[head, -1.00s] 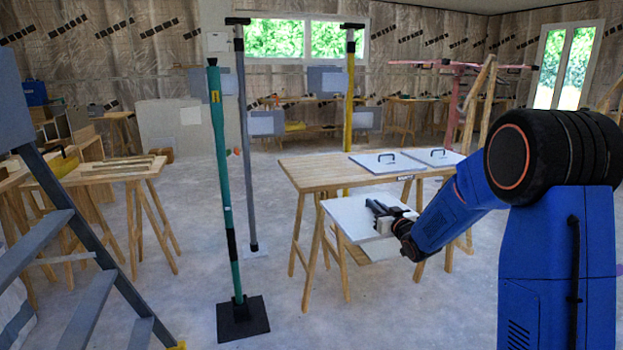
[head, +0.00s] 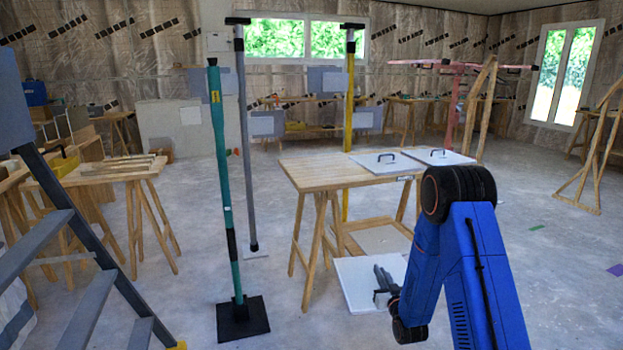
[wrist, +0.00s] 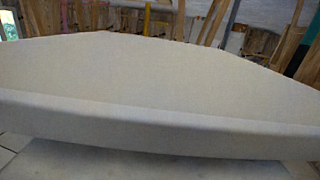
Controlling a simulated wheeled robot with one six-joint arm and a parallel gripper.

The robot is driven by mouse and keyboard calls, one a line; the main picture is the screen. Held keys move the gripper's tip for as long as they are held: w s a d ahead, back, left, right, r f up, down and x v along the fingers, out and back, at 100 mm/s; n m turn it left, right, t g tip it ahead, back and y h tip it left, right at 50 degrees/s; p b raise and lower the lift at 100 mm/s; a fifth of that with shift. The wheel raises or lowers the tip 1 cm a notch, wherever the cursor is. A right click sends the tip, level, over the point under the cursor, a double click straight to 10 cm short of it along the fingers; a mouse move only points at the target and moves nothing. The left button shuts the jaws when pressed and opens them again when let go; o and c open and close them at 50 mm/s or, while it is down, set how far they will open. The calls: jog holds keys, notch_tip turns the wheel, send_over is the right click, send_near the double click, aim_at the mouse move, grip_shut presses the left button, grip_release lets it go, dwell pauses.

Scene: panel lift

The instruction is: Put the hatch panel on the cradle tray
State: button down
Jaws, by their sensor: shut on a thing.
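A white hatch panel (head: 360,287) is held in my gripper (head: 383,283), low in front of the wooden table in the head view. My gripper is shut on it at its right side, and its grip hides part of the panel. In the wrist view the pale panel (wrist: 160,75) fills most of the picture, with its thick near edge across the lower part. I cannot tell for sure which thing is the cradle tray; a red stand with arms at its top (head: 460,68) stands behind the table.
A teal prop (head: 223,180) and grey prop (head: 244,150) stand to the left. A step ladder (head: 75,235) is at the far left. Floor at right is open.

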jog(key=s+d+f+m+h, duration=0.1)
jog(key=s+d+f+h, duration=0.1)
jog(key=s+f, duration=0.4)
notch_tip(320, 180, down, 5)
jog(key=shift+s+d+r+m+h, duration=0.1)
jog(key=shift+s+d+m+h, duration=0.2)
jog(key=shift+s+d, duration=0.1)
jog(key=shift+w+d, duration=0.1)
